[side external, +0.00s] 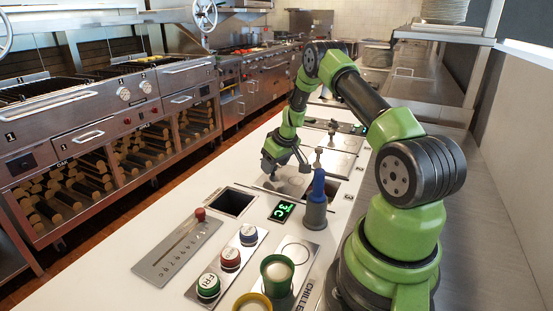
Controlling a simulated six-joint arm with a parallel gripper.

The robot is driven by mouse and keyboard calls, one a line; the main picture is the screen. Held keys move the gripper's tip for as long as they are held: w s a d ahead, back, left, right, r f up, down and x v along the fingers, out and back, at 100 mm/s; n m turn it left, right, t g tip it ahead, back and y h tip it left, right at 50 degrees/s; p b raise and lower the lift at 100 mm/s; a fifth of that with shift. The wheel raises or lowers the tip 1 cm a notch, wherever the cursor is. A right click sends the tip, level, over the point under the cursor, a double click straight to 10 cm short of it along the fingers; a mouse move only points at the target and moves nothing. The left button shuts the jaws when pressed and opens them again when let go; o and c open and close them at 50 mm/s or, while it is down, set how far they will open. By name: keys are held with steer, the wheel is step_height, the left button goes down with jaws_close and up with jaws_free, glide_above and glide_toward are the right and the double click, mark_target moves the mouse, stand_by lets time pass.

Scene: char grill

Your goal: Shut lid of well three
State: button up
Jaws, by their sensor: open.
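Flat steel lids with upright knobs lie along the far part of the white counter. The nearer lid knob (318,157) stands just right of my gripper (287,170), and a farther knob (332,131) rises behind it. My gripper points down low over the steel well area and is open; nothing shows between its fingers. A dark opening (333,187) shows partly behind the blue-topped bottle. I cannot read which well is number three, and my gripper and the bottle hide part of the lids.
A blue-topped bottle (316,203) stands close in front of the wells. A square dark bin opening (231,202), a green display (283,211), a slider panel (178,250), several round buttons (230,257) and a green cup (277,275) occupy the near counter.

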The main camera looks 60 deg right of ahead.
mark_target(288, 176)
steer(key=v, duration=0.9)
steer(key=shift+s+r, duration=0.2)
steer(key=shift+r, duration=0.15)
steer(key=w+f+n+y, duration=0.1)
steer(key=f+n, duration=0.1)
steer(key=f, duration=0.1)
steer(key=w+d+f+n+y, duration=0.1)
steer(key=f+n, duration=0.1)
steer(key=f, duration=0.1)
steer(key=w+f+n, duration=0.1)
steer(key=f+n, duration=0.2)
steer(key=shift+w+d+f+y, duration=0.1)
steer(key=shift+w+d+y, duration=0.2)
steer(key=shift+w+y, duration=0.1)
jaws_close()
